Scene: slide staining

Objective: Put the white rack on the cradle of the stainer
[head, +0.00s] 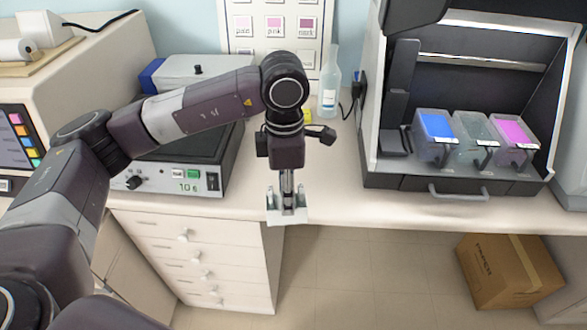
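My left gripper (287,188) comes down in front of the counter's front edge, near the middle of the head view. It appears shut on the middle of the small white rack (302,211), whose pale upright ends show on both sides of the fingers. The stainer (374,165) stands on the counter to the right, apart from the rack, with its front open. Inside at the left is a dark upright mechanism (402,85) with a lower part (396,144), which may be the cradle. My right gripper is not in view.
The stainer holds a blue bath (436,126), a clear bath (476,155) and a pink bath (515,131). A bottle (329,90) stands left of it. A device with a dark top (186,181) sits behind my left arm. A cardboard box (508,272) lies on the floor.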

